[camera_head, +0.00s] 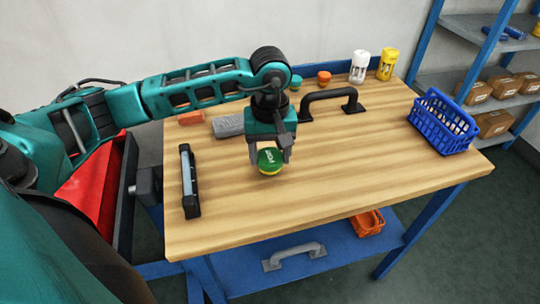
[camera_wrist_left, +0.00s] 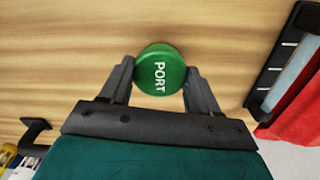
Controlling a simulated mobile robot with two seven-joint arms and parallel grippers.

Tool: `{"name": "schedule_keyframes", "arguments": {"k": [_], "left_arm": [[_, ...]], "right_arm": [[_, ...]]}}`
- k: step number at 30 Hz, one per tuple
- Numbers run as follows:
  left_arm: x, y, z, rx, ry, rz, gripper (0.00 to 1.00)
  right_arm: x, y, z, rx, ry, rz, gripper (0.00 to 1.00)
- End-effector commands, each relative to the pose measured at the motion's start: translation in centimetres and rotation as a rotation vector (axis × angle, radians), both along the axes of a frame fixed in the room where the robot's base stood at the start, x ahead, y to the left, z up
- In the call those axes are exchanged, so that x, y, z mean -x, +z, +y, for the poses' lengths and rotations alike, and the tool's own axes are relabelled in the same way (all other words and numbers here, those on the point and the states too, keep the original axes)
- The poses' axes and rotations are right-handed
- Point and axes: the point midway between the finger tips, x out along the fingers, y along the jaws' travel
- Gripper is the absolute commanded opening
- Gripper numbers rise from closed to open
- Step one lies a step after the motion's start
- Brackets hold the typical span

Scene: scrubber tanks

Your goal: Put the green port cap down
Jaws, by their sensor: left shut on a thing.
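The green port cap (camera_head: 269,160) is a round cap with a green top marked "PORT" and a yellow lower rim. My left gripper (camera_head: 269,154) is shut on it, a finger on each side, over the middle of the wooden table (camera_head: 340,190). In the left wrist view the cap (camera_wrist_left: 160,72) sits between the two fingertips (camera_wrist_left: 160,80) with its lettering facing the camera. I cannot tell whether the cap touches the tabletop. My right gripper is not in view.
A black handle (camera_head: 330,102), a grey block (camera_head: 228,125), small teal and orange caps (camera_head: 323,77), and white and yellow canisters (camera_head: 387,64) stand toward the back. A blue basket (camera_head: 442,122) is at the right, a black holder (camera_head: 189,180) at the left. The front tabletop is clear.

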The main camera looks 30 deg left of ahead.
Motion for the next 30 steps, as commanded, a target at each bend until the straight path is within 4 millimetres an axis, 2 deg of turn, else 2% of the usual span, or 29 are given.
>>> {"name": "schedule_keyframes", "arguments": {"k": [3,14,15,22,30], "left_arm": [[0.1,-1.5,0.0,0.000,0.001,0.001,0.22],[0.0,-1.9,0.0,0.000,0.000,0.000,0.22],[0.0,-1.8,0.0,0.000,0.000,0.000,0.64],[0.0,-1.7,0.0,0.000,0.000,0.000,0.86],[0.0,-1.6,0.0,0.000,0.000,0.000,0.87]], "right_arm": [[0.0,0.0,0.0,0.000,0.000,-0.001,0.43],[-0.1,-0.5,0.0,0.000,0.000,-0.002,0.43],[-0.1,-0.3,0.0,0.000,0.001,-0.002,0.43],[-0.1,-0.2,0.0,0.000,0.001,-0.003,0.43],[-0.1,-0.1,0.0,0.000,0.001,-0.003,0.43]]}}
